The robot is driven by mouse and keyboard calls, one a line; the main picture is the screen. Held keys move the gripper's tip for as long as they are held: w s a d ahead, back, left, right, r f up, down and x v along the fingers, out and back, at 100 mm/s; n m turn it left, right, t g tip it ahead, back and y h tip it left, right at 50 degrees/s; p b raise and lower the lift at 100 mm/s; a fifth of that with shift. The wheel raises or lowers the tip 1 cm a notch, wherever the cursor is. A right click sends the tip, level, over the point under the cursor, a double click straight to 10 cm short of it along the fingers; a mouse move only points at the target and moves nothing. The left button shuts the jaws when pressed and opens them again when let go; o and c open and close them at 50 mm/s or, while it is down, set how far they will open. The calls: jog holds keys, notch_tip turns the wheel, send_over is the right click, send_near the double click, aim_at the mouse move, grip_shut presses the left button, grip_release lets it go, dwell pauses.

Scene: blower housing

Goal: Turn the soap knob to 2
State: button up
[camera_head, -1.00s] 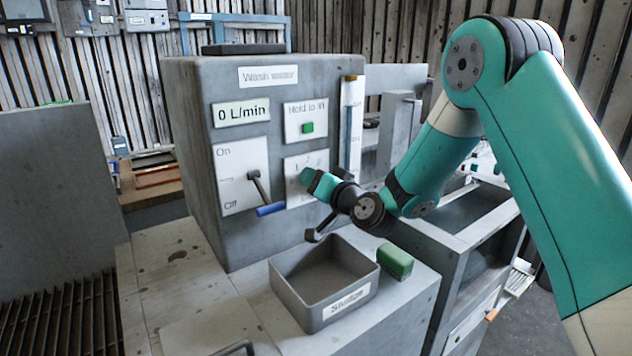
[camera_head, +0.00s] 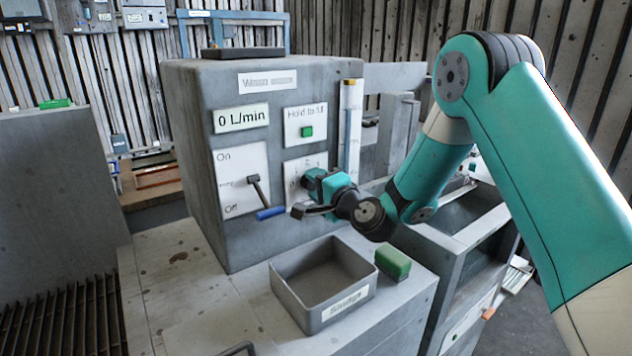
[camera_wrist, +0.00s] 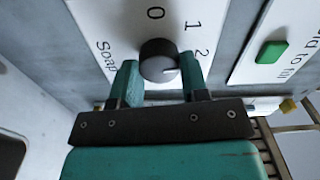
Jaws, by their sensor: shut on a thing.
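The soap knob (camera_wrist: 158,60) is a round dark knob on a white plate, with the marks 0, 1 and 2 around it and the word "Soap" at its left. In the wrist view, my gripper (camera_wrist: 160,78) has one teal finger on each side of the knob, closed on it. A pale line on the knob's face points right, to the side where the 2 stands; I cannot tell if it lines up exactly. In the head view, my gripper (camera_head: 308,186) is at the lower right plate (camera_head: 293,168) of the grey housing and hides the knob.
A lever with a blue handle (camera_head: 270,213) sits close left of my gripper, on the On/Off plate. A green button (camera_head: 306,132) is above. Below stand an open grey tray (camera_head: 290,292) and a green block (camera_head: 393,263) on the ledge. A clear gauge tube (camera_head: 349,125) is at the right.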

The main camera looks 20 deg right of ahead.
jog(key=shift+m, duration=0.6)
jog(key=o, duration=0.9)
jog(key=shift+b+v, duration=8.7)
jog(key=shift+b, duration=0.75)
